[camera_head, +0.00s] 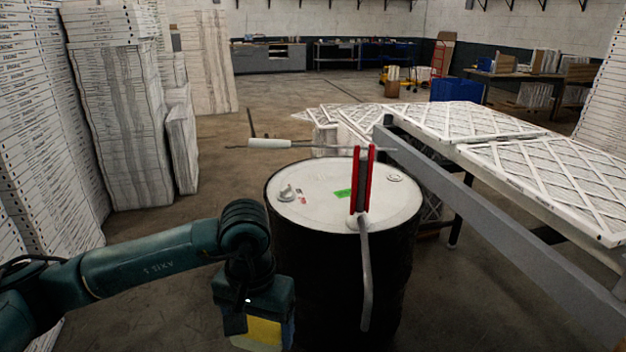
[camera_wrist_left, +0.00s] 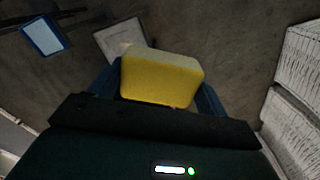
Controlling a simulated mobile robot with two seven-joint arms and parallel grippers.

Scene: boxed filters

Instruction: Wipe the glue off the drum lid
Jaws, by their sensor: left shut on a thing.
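The drum (camera_head: 300,270) is black and stands upright in the middle of the head view. Its white lid (camera_head: 315,172) carries a small green patch (camera_head: 343,194); I cannot tell whether this is glue or a label. Tiny reddish marks (camera_head: 302,200) lie left of it. A grey knob-like lump (camera_head: 288,193) sits at the lid's left. My left gripper (camera_head: 260,328) is shut on a yellow sponge (camera_wrist_left: 160,80), in front of the drum's lower left and below lid height. The sponge also shows at the bottom of the head view (camera_head: 264,335). My right gripper is not in view.
An upright red-sided tool (camera_head: 370,180) with a grey bent bar (camera_head: 366,275) stands at the lid's front right. A thin rod with a white sleeve (camera_head: 269,143) shows near the lid's back. Tables of filters (camera_head: 560,175) stand right; filter stacks (camera_head: 120,120) stand left.

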